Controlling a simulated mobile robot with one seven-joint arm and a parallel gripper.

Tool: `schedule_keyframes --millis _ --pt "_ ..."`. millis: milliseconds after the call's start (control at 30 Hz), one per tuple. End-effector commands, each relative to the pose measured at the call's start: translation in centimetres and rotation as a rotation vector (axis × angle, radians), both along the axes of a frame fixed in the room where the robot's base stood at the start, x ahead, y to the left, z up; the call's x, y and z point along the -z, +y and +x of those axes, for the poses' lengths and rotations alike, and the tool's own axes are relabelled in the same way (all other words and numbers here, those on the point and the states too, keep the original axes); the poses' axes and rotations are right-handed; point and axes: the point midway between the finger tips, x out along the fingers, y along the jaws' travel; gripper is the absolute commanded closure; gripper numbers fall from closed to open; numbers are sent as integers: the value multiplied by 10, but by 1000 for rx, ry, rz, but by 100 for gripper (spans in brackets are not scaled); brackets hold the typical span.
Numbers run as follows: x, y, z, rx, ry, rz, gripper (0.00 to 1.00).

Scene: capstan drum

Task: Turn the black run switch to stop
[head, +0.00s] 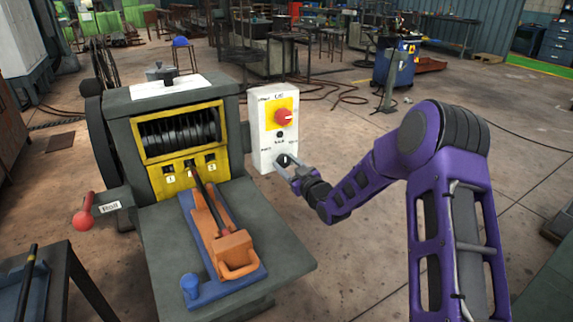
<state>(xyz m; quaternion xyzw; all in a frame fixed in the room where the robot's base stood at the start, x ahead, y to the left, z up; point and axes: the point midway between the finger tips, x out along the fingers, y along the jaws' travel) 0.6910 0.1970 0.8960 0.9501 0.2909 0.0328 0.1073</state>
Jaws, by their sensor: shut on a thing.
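The white control box (263,128) stands at the right side of the machine. On its face are a yellow plate with a red knob (283,117), a small black dot below it and small lettering too fine to read surely. The black run switch (286,160) is low on this face, mostly covered by my gripper (287,166). My gripper reaches in from the right, its fingers at the box face, shut on the switch. Which way the switch points cannot be told.
The grey machine has a yellow-framed drum window (180,133), and a red-knobbed lever (86,219) at left. Its front table (157,240) carries a blue base with an orange block (233,250). Open floor (340,255) lies to the right, below my arm.

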Motion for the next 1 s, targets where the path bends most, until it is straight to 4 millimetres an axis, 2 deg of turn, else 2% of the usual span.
schedule_keyframes --millis 300,333,467,500,833,1000 --pt "0 0 0 0 -1 -1 100" --pt "0 0 0 0 0 0 43" --pt "0 0 0 0 0 0 19" --pt "0 0 0 0 0 0 17" --pt "0 -2 -3 0 1 -1 17" --pt "0 -15 -19 2 1 -1 17"
